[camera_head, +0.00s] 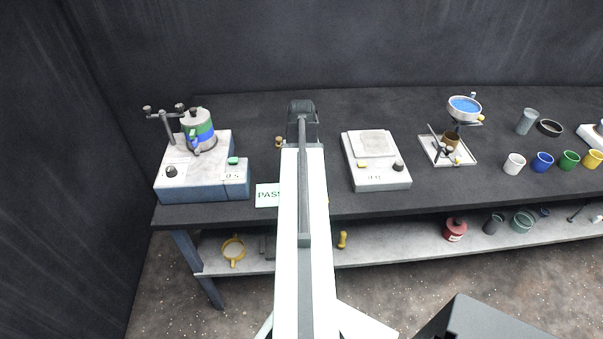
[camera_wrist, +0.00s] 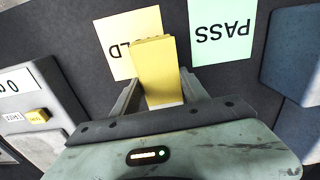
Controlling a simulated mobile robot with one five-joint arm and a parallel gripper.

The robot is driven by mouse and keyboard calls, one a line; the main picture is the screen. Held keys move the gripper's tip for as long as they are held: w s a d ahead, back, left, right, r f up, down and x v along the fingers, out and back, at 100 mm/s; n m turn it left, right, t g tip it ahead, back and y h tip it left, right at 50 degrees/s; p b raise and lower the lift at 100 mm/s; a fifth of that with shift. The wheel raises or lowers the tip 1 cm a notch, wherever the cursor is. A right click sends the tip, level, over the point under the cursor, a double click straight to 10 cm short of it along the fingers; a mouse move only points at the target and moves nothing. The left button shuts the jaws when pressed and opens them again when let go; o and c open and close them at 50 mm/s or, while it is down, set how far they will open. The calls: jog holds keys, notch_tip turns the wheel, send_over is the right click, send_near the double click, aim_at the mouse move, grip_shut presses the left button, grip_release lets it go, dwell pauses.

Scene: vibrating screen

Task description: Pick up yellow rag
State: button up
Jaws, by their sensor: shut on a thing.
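The yellow rag (camera_wrist: 154,62) shows in the wrist view as a folded yellow block between the two fingers of my gripper (camera_wrist: 160,90). My gripper is shut on it. The rag covers part of a pale yellow card (camera_wrist: 113,62) lying on the dark table behind it. In the head view my arm reaches over the table and my gripper (camera_head: 302,108) is at its far end; the rag is hidden there. I cannot tell how far the rag is above the table.
A green PASS card (camera_wrist: 224,36) lies beside the yellow card. In the head view a sieve shaker (camera_head: 195,180) stands left of my arm and a scale (camera_head: 378,178) right. A tray with a blue-topped stand (camera_head: 466,157) and several cups are farther right.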

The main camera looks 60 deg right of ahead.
notch_tip(320, 180, up, 9)
jog(key=p, duration=0.7)
jog(key=shift+f+p, duration=0.15)
jog(key=shift+p, duration=0.15)
jog(key=shift+f, duration=0.1)
